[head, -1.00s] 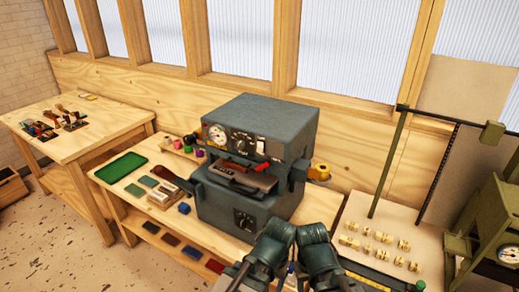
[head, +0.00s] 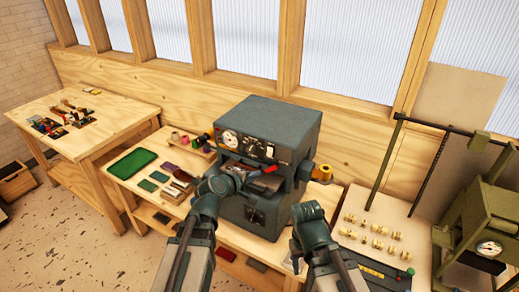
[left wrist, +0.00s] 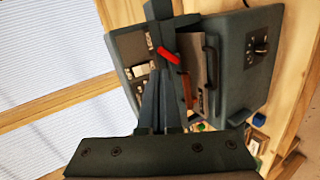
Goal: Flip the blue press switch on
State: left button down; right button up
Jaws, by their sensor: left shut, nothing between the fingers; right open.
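The blue-grey press (head: 268,115) stands on the wooden bench, with gauges and a knob on its upper front panel. Its small white switch (head: 270,151) is at the right of that panel, above a red lever (head: 270,168). The switch shows larger in the left wrist view (left wrist: 139,69); I cannot tell which way it is tipped. My left gripper (head: 247,174) is shut and empty in front of the press, below the panel. In the left wrist view its fingers (left wrist: 157,85) point toward the panel, beside the switch. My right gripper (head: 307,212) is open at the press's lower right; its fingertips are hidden.
A green tray (head: 133,163) and colored blocks lie left of the press. An orange-yellow part (head: 322,173) juts from its right side. A board with several brass pieces (head: 375,235) and an olive-green machine (head: 475,215) stand to the right. A tool table (head: 80,115) is at left.

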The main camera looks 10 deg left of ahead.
pick_arm(q)
jog(key=a+r+n, duration=0.1)
jog(key=w+a+r+n+t, duration=0.1)
jog(key=a, duration=0.1)
jog(key=shift+w+r+y, duration=0.1)
jog(key=shift+r+y, duration=0.2)
jog(key=shift+y, duration=0.1)
pick_arm(e)
jog(key=shift+s+a+r, duration=0.1)
jog(key=shift+a+r, duration=0.05)
jog(key=shift+r, duration=0.3)
jog(key=shift+f, duration=0.1)
